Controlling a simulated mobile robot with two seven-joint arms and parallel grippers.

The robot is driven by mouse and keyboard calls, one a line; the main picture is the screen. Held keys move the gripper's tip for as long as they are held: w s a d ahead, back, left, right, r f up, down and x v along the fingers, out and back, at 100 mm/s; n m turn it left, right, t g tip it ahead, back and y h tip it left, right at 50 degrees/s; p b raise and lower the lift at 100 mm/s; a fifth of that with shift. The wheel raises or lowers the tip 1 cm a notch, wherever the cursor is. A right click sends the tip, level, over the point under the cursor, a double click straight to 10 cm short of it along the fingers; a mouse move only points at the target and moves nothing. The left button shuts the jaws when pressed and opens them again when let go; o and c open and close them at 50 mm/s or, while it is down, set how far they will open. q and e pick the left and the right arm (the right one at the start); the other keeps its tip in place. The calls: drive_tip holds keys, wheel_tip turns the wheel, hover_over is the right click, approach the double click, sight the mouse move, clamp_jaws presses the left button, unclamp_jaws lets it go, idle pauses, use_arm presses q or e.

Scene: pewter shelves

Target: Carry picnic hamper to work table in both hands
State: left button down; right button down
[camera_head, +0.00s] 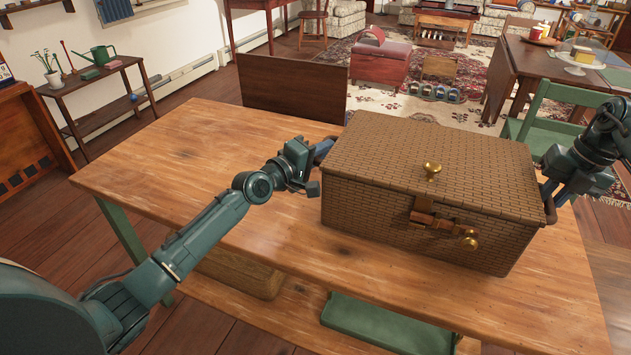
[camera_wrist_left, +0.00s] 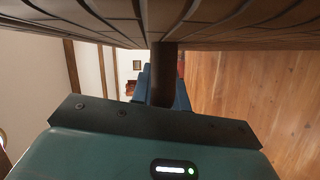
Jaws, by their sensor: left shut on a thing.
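The picnic hamper (camera_head: 400,215), a brown woven box with a closed lid, brass knob and front latch, is over the right part of the wooden work table (camera_head: 230,150). I cannot tell whether its base touches the top. My left gripper (camera_head: 322,150) is at its left end, shut on the handle there. In the left wrist view the brown handle (camera_wrist_left: 165,70) runs between the blue fingers (camera_wrist_left: 165,88), under the woven side. My right gripper (camera_head: 549,190) is at the right end, by the other handle (camera_head: 550,210); its fingers are partly hidden.
The left part of the table top is bare. A green chair (camera_head: 545,125) stands close behind the right end. A dark wooden panel (camera_head: 292,88) stands beyond the far edge. A side table (camera_head: 95,75) with a watering can is at the far left.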

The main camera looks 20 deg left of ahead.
use_arm(q)
drive_tip(key=shift+f+b, duration=0.65)
drive_tip(key=shift+f, duration=0.05)
use_arm(e)
drive_tip(key=shift+f, duration=0.75)
use_arm(q)
drive_tip(key=c, duration=1.8)
unclamp_jaws()
drive_tip(key=shift+f, duration=0.15)
use_arm(e)
drive_tip(key=c, duration=1.8)
unclamp_jaws()
drive_tip(key=shift+f, duration=0.1)
use_arm(q)
drive_tip(key=o, duration=0.4)
use_arm(e)
drive_tip(key=o, duration=0.4)
use_arm(q)
drive_tip(key=shift+o, duration=0.2)
use_arm(e)
drive_tip(key=shift+o, duration=0.2)
use_arm(q)
drive_tip(key=shift+s, duration=0.15)
drive_tip(key=v, duration=1.2)
use_arm(e)
wheel_tip(320, 180, up, 12)
drive_tip(key=d, duration=0.2)
drive_tip(key=shift+s+d, duration=0.15)
drive_tip(key=shift+d, duration=0.05)
